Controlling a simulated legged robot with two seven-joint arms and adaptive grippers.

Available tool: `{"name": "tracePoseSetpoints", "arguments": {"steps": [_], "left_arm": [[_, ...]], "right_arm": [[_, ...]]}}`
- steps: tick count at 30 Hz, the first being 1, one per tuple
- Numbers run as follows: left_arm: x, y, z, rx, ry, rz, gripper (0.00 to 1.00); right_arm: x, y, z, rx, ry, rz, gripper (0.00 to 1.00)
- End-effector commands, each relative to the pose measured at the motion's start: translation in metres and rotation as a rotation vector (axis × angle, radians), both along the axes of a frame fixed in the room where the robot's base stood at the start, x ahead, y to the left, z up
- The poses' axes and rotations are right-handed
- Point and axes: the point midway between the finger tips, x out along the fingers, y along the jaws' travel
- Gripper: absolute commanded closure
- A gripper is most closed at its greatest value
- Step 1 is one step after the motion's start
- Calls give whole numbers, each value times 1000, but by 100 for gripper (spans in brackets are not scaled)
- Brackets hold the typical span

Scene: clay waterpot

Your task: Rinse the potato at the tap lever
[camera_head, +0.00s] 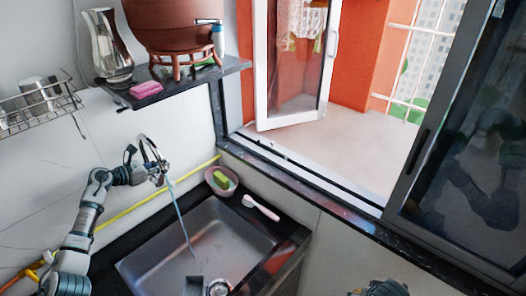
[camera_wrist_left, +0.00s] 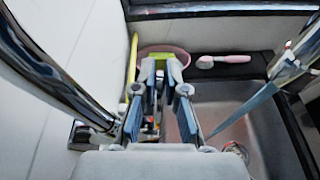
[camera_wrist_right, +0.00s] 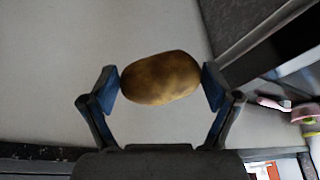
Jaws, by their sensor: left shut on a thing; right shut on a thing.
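My left gripper (camera_head: 158,177) is at the chrome tap (camera_head: 150,146) on the wall side of the sink (camera_head: 200,230). It is shut on the tap lever, which is mostly hidden by the fingers; the nearly closed fingers (camera_wrist_left: 161,75) also show in the left wrist view. A thin blue stream of water (camera_head: 179,212) runs from the tap into the sink. In the right wrist view, my right gripper (camera_wrist_right: 161,85) is shut on a brown potato (camera_wrist_right: 160,79), one fingertip at each end. In the head view only part of the right arm shows at the bottom edge, and the potato is out of sight.
A pink bowl with a green sponge (camera_head: 221,179) and a pink-handled brush (camera_head: 261,207) lie on the sink's back edge. A shelf above holds a clay pot (camera_head: 173,25), a steel jug (camera_head: 108,45) and pink soap (camera_head: 146,89). A window ledge (camera_head: 330,148) is at right.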

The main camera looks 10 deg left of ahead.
Motion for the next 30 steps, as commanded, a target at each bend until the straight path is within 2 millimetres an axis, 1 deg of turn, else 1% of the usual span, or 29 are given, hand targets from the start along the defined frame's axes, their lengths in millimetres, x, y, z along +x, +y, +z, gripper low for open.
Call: {"name": "tracePoseSetpoints", "arguments": {"steps": [1, 6, 7, 8, 9, 10, 18, 21, 23, 26, 30], "left_arm": [[-1, 6, 3, 3, -7, 11, 100], [0, 7, 3, 2, -8, 14, 100], [0, 7, 3, 2, -8, 14, 84], [0, 7, 3, 2, -8, 14, 76], [0, 7, 3, 2, -8, 14, 66], [0, 6, 2, 2, -7, 14, 64], [1, 4, 0, 1, -4, 11, 64], [-3, 5, 2, 2, -3, 9, 64], [-9, 9, 4, 4, -2, 10, 64], [-26, 16, 10, 6, -1, 9, 64], [-53, 32, 21, 7, 0, 10, 64]], "right_arm": [[0, 0, -1, 0, 0, 0, 51], [0, 0, -1, 0, 1, 0, 51], [0, 0, -1, 0, 1, 0, 51], [0, 0, -1, 0, 1, 0, 51], [1, 0, -1, 0, 1, 0, 51], [1, 0, -1, 0, 1, 0, 51], [2, 0, -2, 0, 2, 0, 51], [2, -1, -2, 1, 2, -1, 51], [2, -2, -2, 2, 2, 0, 51], [1, -2, -2, 2, 1, 0, 51], [1, -2, -2, 2, 1, 0, 51]]}}
